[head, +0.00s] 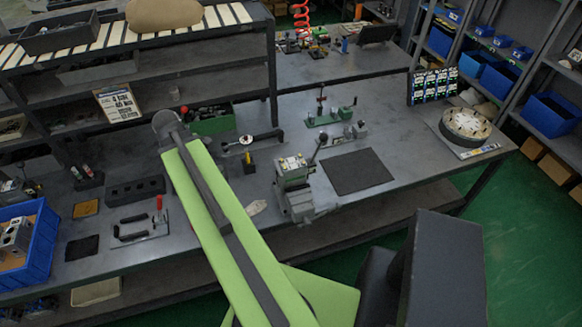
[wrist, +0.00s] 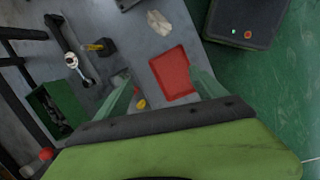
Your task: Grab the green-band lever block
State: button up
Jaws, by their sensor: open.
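I cannot make out a block with a green band for certain in either view. In the head view a grey block with a dark lever (head: 294,180) stands upright near the bench's front edge, right of my arm; no green band shows on it. My gripper (wrist: 158,73) is open in the wrist view, with nothing held between its two green fingers. A red tray (wrist: 173,72) lies beyond and between the fingertips. A small yellow piece (wrist: 140,103) shows beside the left finger, partly hidden. In the head view the fingers are hidden behind my arm.
A green box (wrist: 55,110) and a yellow-and-black piece (wrist: 100,47) lie left in the wrist view. A green-based clamp (head: 330,114) stands behind the lever block. A dark mat (head: 357,171) lies clear at right. A blue bin (head: 40,240) is at far left.

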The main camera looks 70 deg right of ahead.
aim_at(290, 164)
jog(key=s+d+r+n+g+p, duration=0.2)
jog(key=s+d+r+n, duration=0.15)
jog(key=s+d, duration=1.35)
jog(key=shift+m, duration=0.25)
jog(key=b+x, duration=0.4)
jog(key=s+a+b+x, duration=0.1)
jog(key=b+x, duration=0.2)
jog(key=x, duration=0.1)
jog(key=s+b+x, duration=0.1)
jog(key=b+x, duration=0.3)
jog(key=shift+a+r+b, duration=0.1)
jog(key=shift+a+b, duration=0.2)
jog(key=shift+s+d, duration=0.1)
jog(key=shift+s, duration=0.05)
jog(key=b+x, duration=0.5)
jog(key=shift+d+f, duration=0.15)
jog(key=shift+f, duration=0.05)
jog(key=shift+r, duration=0.2)
grip_shut()
